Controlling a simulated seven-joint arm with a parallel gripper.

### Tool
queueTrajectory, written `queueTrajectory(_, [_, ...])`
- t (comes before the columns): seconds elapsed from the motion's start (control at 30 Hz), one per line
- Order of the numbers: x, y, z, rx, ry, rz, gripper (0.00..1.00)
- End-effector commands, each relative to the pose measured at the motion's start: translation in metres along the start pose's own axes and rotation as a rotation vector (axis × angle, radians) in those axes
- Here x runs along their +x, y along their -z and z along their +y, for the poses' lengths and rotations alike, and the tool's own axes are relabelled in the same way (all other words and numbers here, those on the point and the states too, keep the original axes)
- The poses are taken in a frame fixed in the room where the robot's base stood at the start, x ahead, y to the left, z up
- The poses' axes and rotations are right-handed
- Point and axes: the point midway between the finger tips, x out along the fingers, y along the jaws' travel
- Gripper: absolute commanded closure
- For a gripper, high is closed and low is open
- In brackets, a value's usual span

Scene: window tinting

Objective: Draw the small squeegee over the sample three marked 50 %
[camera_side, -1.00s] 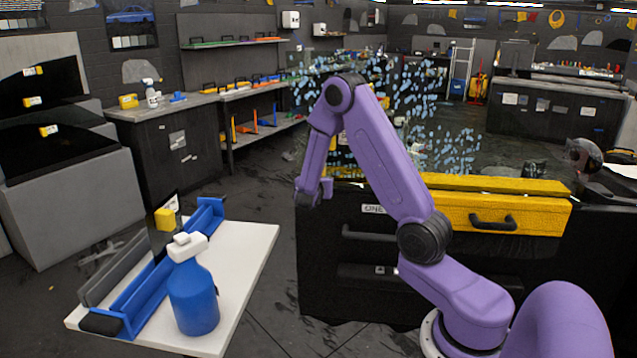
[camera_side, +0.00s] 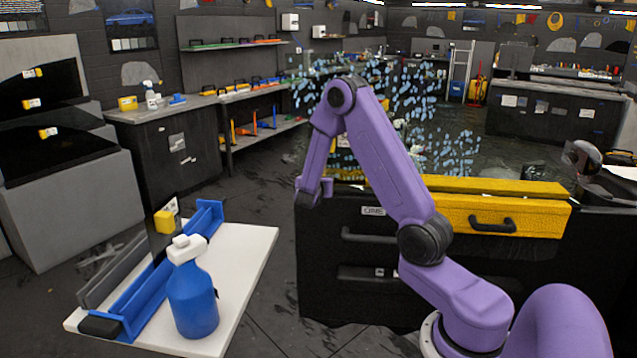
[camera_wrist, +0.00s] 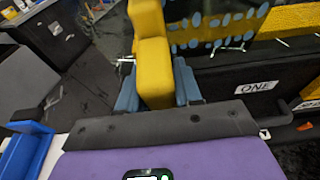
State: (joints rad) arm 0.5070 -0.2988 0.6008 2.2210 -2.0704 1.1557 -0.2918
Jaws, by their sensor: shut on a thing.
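In the wrist view, a yellow block-like piece (camera_wrist: 155,75), perhaps the squeegee's grip, stands between the blue-grey fingers of my gripper (camera_wrist: 157,90), which are shut on it. Its working edge cannot be made out. In the side view, my gripper (camera_side: 314,193) hangs at the end of the purple arm, above and in front of the dark bench; the held piece is not clear there. Dark panes (camera_side: 55,155) with small yellow-and-white tags stand at the far left. Their markings are too small to read, so I cannot tell which is sample three.
A droplet-covered clear sheet (camera_side: 440,150) is behind the arm.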

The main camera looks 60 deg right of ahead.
Motion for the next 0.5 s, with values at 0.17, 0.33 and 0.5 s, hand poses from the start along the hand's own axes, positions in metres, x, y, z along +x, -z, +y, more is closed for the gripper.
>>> queueTrajectory(0.17, [0.001,-0.001,-0.016,0.002,0.006,-0.003,0.96])
queueTrajectory(0.33, [0.001,-0.001,-0.033,0.002,0.006,-0.003,0.96])
queueTrajectory(0.5, [0.001,-0.001,-0.048,0.002,0.006,-0.003,0.96])
